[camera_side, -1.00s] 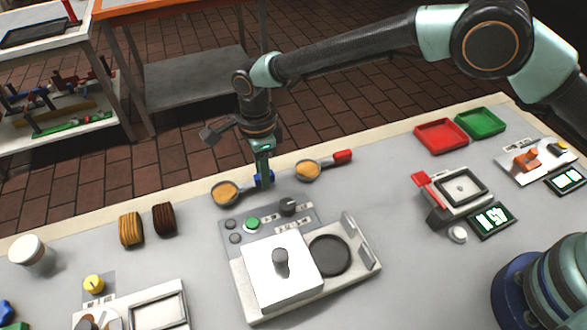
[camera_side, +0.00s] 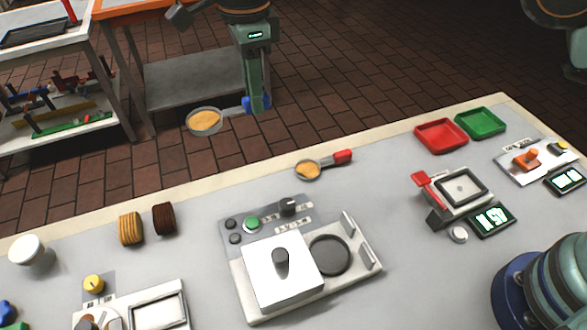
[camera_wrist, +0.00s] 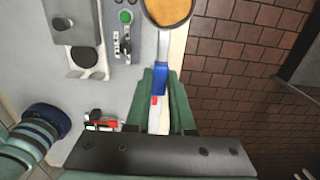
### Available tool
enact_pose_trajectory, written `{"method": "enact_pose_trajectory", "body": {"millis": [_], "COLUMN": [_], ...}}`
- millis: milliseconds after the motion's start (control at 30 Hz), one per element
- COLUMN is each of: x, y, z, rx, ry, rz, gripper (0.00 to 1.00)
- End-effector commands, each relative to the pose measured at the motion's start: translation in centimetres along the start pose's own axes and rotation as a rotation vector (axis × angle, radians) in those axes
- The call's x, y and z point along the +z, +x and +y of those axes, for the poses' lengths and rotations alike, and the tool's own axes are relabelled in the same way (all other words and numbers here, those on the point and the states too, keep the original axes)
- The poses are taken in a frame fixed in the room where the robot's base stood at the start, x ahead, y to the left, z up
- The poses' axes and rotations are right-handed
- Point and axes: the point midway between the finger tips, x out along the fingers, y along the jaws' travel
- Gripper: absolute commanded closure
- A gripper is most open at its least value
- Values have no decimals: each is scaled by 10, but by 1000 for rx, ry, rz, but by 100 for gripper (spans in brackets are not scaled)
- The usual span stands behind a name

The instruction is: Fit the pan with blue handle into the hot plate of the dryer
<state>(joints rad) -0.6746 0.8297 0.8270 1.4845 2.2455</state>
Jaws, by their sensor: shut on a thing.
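The pan with the blue handle (camera_side: 205,121) is up in the air in the side view, with an orange-yellow filling in it. My gripper (camera_side: 257,103) is shut on its blue handle, high above the back edge of the table. In the wrist view the pan (camera_wrist: 168,10) is partly cut off at the top, and its blue handle (camera_wrist: 160,78) lies between my gripper's fingers (camera_wrist: 160,90). The dryer (camera_side: 345,289) stands on the table, with a round dark hot plate (camera_side: 329,255) beside a white block with a grey knob (camera_side: 283,272). The hot plate is bare.
A second pan with a red handle (camera_side: 308,170) lies behind the dryer. Brown and yellow rolls (camera_side: 164,219) and a white cup (camera_side: 30,252) are at left. Red (camera_side: 441,136) and green (camera_side: 480,123) trays and a small scale-like device (camera_side: 458,190) are at right.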

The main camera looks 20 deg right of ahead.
Motion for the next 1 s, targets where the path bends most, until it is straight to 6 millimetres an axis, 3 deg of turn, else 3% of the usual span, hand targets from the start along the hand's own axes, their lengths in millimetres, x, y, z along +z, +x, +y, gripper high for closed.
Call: {"method": "enact_pose_trajectory", "body": {"millis": [367,667,1000], "x": [-17,-46,-91], "y": [11,32,64], "z": [36,84,150], "rx": [2,0,-1], "ry": [-1,-2,-2], "rz": [1,0,-1], "gripper": [100,100,100]}}
